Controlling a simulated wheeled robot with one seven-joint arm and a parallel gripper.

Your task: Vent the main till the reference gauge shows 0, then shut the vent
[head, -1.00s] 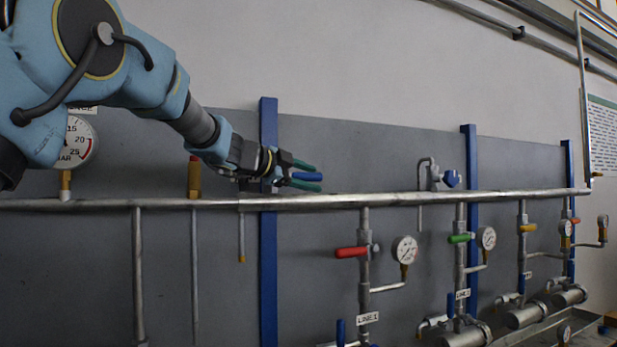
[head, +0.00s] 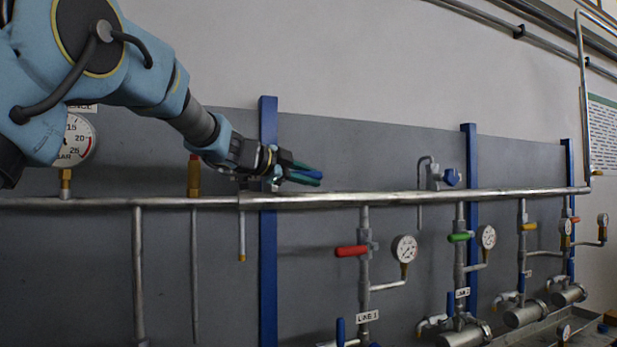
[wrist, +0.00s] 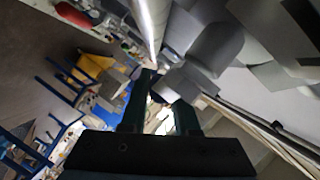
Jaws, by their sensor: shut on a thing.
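The main (head: 400,197) is the long grey pipe running across the panel. The reference gauge (head: 76,141) is the large white dial at the left; my arm covers part of its face and label, and I cannot see its needle.
A brass relief fitting (head: 194,178) stands on the main left of my gripper. Line valves with red (head: 352,251), green (head: 460,237) and yellow (head: 529,227) handles and small gauges hang lower right. Another blue-handled valve (head: 452,178) sits right.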

